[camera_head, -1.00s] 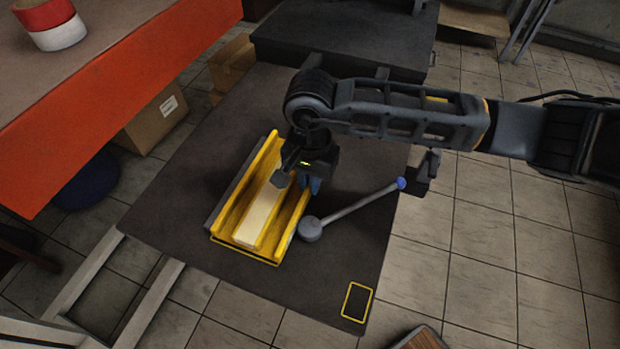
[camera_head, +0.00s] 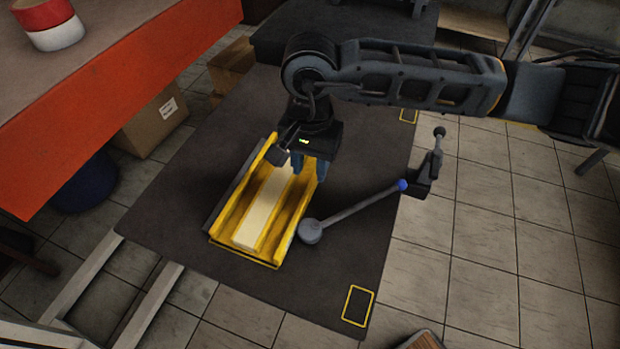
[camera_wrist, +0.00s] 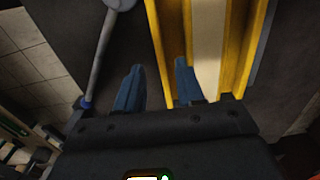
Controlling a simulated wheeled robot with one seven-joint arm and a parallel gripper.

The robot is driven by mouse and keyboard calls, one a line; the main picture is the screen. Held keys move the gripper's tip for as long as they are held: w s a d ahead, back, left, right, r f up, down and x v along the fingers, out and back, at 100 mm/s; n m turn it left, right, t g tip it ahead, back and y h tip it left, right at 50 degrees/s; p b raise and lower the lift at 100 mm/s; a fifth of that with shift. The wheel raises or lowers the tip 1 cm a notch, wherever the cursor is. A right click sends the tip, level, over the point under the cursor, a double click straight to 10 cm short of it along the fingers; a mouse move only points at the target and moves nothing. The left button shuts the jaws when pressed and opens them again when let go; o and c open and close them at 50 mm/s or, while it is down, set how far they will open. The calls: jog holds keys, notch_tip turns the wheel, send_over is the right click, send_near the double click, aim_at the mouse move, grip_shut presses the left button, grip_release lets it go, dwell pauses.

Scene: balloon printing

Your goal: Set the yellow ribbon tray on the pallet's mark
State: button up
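The yellow ribbon tray (camera_head: 283,228) lies flat on the dark pallet (camera_head: 175,215), with a pale strip (camera_head: 262,208) along its channel. A thin yellow outline (camera_head: 243,262) shows along the tray's near edge; the rest of that outline is hidden under the tray. My gripper (camera_head: 308,172) is over the tray's far right end. In the wrist view its two blue fingers (camera_wrist: 159,68) are apart, with a yellow wall of the tray (camera_wrist: 168,35) showing beyond the gap. Nothing is held. My gripper hides the tray's far end in the head view.
A grey lever (camera_head: 358,208) with a blue knob lies just right of the tray. A dark bar (camera_head: 232,187) runs along its left side. A small empty yellow outline (camera_head: 358,306) is at the pallet's near right corner. An orange table (camera_head: 120,95) stands at left.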

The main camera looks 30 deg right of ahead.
notch_tip(320, 180, up, 6)
jog(key=shift+r+b, duration=0.25)
jog(key=shift+b, duration=0.2)
